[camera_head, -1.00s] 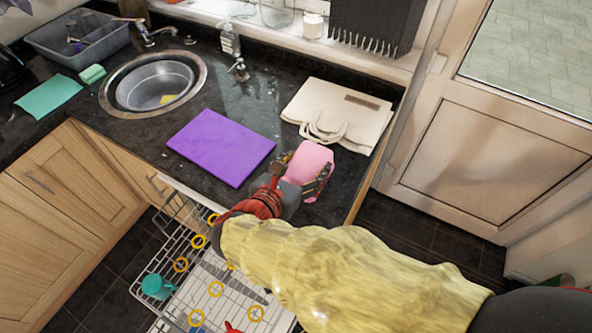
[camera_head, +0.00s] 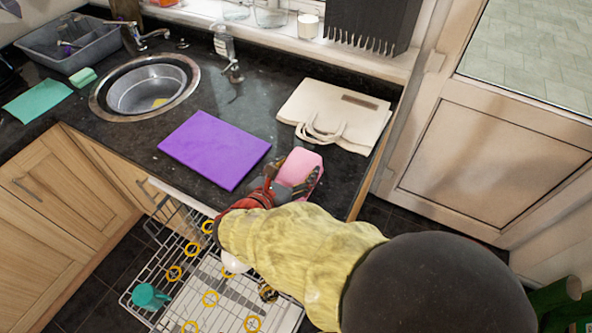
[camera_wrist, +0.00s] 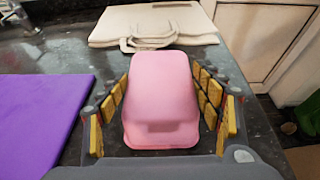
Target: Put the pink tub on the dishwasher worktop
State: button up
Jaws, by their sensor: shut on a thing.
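The pink tub (camera_head: 301,166) is at the front right of the dark worktop (camera_head: 258,128), between the purple mat and the cream bag. In the wrist view the tub (camera_wrist: 162,92) sits between the yellow-padded fingers of my gripper (camera_wrist: 163,112), with its long side pointing away from me. My gripper (camera_head: 293,181) is shut on the tub. The tub appears to be at or just above the worktop; I cannot tell whether it touches. My arm hides part of the worktop's front edge.
A purple mat (camera_head: 215,148) lies left of the tub. A cream bag (camera_head: 335,114) lies behind it. A sink (camera_head: 147,88) is further left. Below the worktop, an open dishwasher rack (camera_head: 190,287) holds a teal cup (camera_head: 149,296). A door (camera_head: 482,150) stands at the right.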

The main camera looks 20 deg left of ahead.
jog(key=shift+f, duration=0.1)
jog(key=o, duration=1.2)
jog(key=shift+c, duration=0.2)
jog(key=shift+r, duration=0.2)
jog(key=d+p+v, duration=0.1)
jog(key=p+v, duration=0.2)
jog(key=v, duration=0.9)
jog(key=shift+a, duration=0.45)
jog(key=shift+d, duration=0.1)
